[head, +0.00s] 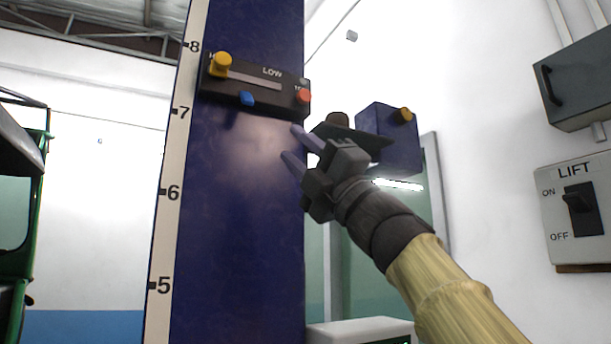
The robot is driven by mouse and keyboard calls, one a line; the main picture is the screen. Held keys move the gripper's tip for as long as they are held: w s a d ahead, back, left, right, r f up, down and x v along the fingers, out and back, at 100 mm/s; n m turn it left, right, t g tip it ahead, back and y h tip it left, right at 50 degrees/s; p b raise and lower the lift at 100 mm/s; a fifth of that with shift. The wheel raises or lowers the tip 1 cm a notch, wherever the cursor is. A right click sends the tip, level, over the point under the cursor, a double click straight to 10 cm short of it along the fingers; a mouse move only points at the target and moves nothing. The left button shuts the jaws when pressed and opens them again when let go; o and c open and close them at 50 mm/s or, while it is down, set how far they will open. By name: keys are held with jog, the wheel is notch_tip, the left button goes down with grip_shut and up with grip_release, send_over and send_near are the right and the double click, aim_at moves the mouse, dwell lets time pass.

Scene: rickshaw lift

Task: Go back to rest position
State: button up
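My gripper (289,143) is in the middle of the head view, at the end of my arm, which comes in from the lower right. Its two fingers are spread apart with nothing seen between them. The fingertips point up and left, in front of or near the blue lift column (240,230). A black control panel (250,90) on the column is just above and left of the fingers. I cannot tell how far the fingers are from the column.
A blue box (398,140) with a yellow knob (403,115) is behind my gripper. A LIFT switch (580,205) and a grey box (577,78) with a handle are on the right wall. A green vehicle (20,200) stands at the left edge. A pale box top (360,330) is below.

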jog(key=shift+s+d+f, duration=0.2)
jog(key=shift+d+f, duration=0.25)
jog(key=shift+f, duration=0.1)
jog(key=shift+w, duration=0.1)
